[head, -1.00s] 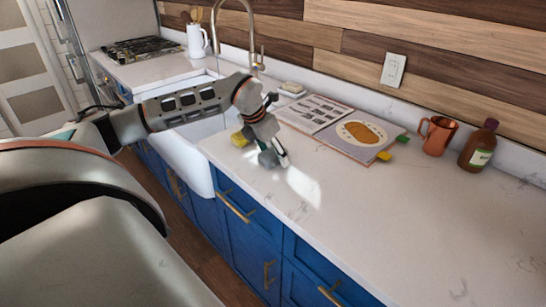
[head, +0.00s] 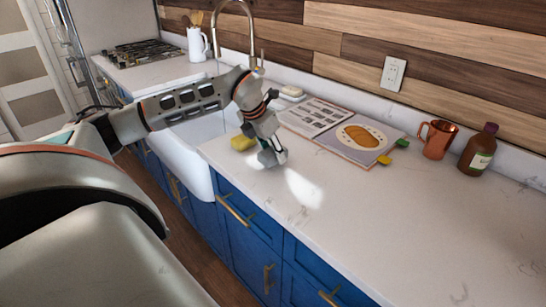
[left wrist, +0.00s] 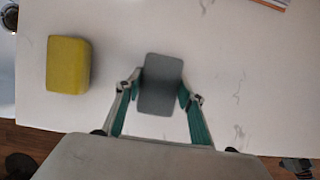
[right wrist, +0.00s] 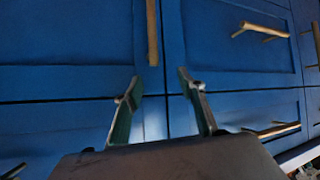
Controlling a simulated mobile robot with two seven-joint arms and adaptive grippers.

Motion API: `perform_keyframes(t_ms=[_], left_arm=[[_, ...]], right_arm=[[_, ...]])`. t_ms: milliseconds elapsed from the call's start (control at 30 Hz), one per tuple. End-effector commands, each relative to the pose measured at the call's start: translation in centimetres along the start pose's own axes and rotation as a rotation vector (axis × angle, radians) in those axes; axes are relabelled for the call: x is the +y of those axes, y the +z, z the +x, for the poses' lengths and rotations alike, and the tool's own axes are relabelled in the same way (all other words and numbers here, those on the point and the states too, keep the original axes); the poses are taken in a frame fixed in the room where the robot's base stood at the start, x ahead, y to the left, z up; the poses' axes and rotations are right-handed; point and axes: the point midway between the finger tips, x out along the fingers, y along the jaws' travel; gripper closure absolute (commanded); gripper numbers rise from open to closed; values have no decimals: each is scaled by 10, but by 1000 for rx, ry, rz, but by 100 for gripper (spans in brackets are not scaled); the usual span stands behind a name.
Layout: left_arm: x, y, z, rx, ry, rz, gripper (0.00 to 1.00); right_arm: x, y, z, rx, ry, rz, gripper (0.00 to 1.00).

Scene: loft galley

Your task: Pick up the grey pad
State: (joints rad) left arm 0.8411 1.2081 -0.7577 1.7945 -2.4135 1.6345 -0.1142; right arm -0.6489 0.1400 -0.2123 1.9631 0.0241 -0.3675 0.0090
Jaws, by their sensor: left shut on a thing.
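The grey pad (left wrist: 161,84) is a small rounded block between the fingers of my left gripper (left wrist: 160,95) in the left wrist view. The left gripper is shut on it, with one finger against each side. In the head view the left gripper (head: 272,158) is over the counter near the sink, and the pad is mostly hidden by the fingers. Whether the pad touches the counter is hard to tell. My right gripper (right wrist: 160,90) shows in the right wrist view, open and empty in front of blue cabinet fronts.
A yellow sponge (left wrist: 68,65) lies left of the pad; it also shows in the head view (head: 241,143). An open cookbook (head: 340,130), a copper mug (head: 437,139) and a brown bottle (head: 478,150) stand toward the wall. The counter's right front (head: 420,220) is clear.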

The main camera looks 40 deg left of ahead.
Motion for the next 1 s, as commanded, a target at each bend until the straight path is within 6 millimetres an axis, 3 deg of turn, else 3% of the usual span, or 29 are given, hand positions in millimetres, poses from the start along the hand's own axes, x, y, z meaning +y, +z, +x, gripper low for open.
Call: perform_keyframes(t_ms=[400,600,800,1000], left_arm=[[0,40,-95,-8,1,0,77],[0,56,-133,-7,0,0,77],[0,65,-157,-4,1,0,77],[0,70,-168,-3,1,1,77]], right_arm=[[1,-8,-5,0,0,0,60],[2,-13,-8,1,0,0,60],[2,-17,-11,1,0,0,60],[3,-19,-12,2,0,0,60]])
